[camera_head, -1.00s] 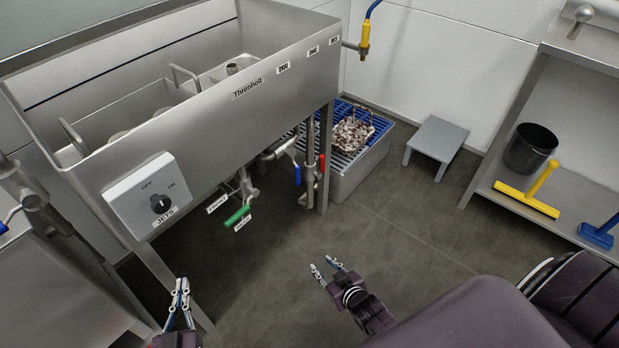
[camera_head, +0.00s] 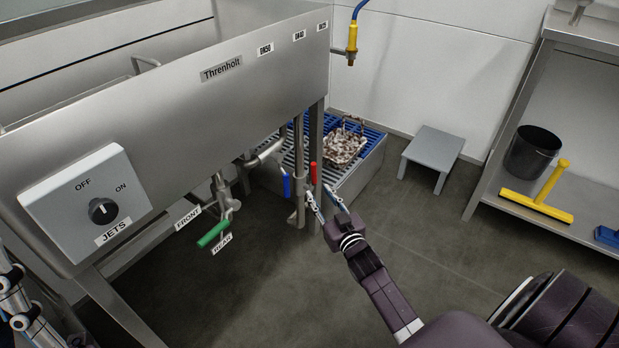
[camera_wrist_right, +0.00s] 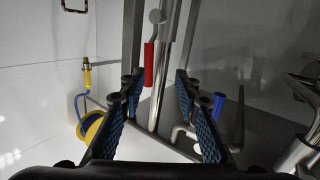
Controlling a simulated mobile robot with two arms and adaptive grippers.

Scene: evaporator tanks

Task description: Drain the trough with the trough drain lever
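A red-handled lever (camera_head: 313,172) hangs on the upright pipe by the trough's (camera_head: 215,72) right front leg. It also shows in the right wrist view (camera_wrist_right: 149,64). My right gripper (camera_head: 322,191) is open and empty just below the red handle. In the right wrist view its fingers (camera_wrist_right: 158,82) lie either side of the handle's line; contact is not visible. A blue lever (camera_head: 287,186) is left of the red one. A green lever (camera_head: 213,234) with FRONT and REAR labels hangs further left. Jointed metal at the lower left edge (camera_head: 20,305) may be my left gripper, cut off.
A grated floor basin (camera_head: 362,177) with brown-white debris lies behind the pipes. A grey stool (camera_head: 433,150) and a shelf with a black bucket (camera_head: 533,152) and yellow squeegee (camera_head: 538,203) stand right. The JETS knob box (camera_head: 85,208) is front left. Middle floor is clear.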

